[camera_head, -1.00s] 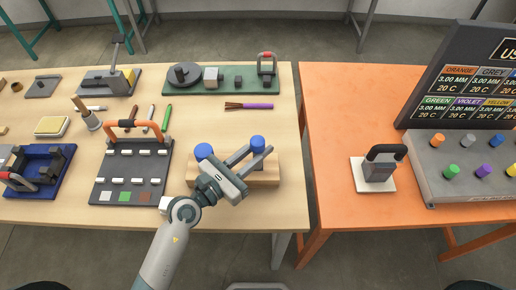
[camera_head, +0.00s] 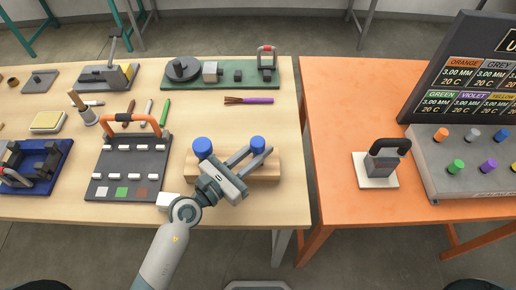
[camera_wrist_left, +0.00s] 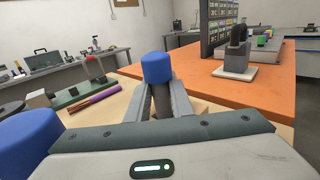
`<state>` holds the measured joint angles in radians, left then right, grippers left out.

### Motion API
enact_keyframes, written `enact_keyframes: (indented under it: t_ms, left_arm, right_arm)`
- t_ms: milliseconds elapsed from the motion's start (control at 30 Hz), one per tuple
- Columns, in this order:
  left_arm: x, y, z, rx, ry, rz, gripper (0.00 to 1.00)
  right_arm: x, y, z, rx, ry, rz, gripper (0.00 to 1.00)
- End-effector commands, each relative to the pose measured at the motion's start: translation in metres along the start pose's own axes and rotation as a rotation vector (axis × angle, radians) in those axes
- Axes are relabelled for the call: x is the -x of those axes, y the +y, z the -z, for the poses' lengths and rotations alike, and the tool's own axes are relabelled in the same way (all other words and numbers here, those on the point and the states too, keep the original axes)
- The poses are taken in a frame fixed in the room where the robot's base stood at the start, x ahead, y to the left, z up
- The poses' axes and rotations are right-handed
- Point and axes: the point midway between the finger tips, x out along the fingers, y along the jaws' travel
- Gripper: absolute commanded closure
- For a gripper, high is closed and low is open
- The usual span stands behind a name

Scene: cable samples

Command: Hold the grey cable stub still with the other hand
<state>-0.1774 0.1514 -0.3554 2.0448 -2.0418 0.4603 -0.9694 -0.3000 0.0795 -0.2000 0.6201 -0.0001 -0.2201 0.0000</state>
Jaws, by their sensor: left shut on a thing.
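A grey stub (camera_head: 473,135) stands among the coloured stubs on the grey sample board at the right, far from my left gripper. My left gripper (camera_head: 253,150) is over a wooden block (camera_head: 265,168) on the light table. Its jaws are shut on the right-hand blue-topped peg (camera_head: 258,144), which also shows between the fingers in the left wrist view (camera_wrist_left: 157,68). A second blue-topped peg (camera_head: 202,147) stands at the block's left end, beside the gripper. The lower parts of both pegs are largely hidden. My right gripper is not in view.
A purple cable (camera_head: 258,100) with bared strands lies behind the block. A dark board with an orange handle (camera_head: 130,119) lies to the left. A black-handled block (camera_head: 384,165) stands on the orange table (camera_head: 340,100). A narrow gap separates the tables.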

Motion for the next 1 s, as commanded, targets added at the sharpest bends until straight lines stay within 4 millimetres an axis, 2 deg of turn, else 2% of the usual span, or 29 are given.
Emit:
enact_keyframes:
  t_ms: [300, 800, 833, 900, 1000]
  left_arm:
    - [-0.0001, 0.0000, 0.0103, 0.000, -0.001, 0.000, 1.00]
    - [-0.0001, 0.0002, 0.0108, 0.000, -0.001, 0.000, 1.00]
    - [0.0000, 0.0001, 0.0114, 0.000, 0.000, 0.000, 0.75]
    - [0.0000, 0.0001, 0.0114, 0.000, 0.000, 0.000, 0.58]
    - [0.0000, 0.0001, 0.0114, 0.000, 0.000, 0.000, 0.58]
  right_arm:
    - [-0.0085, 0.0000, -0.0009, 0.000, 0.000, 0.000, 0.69]
    - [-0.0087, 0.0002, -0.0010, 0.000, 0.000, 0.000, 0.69]
    - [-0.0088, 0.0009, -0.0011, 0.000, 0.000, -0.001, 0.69]
    - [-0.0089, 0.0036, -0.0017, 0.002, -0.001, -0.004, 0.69]
    - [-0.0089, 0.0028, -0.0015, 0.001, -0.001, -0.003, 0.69]
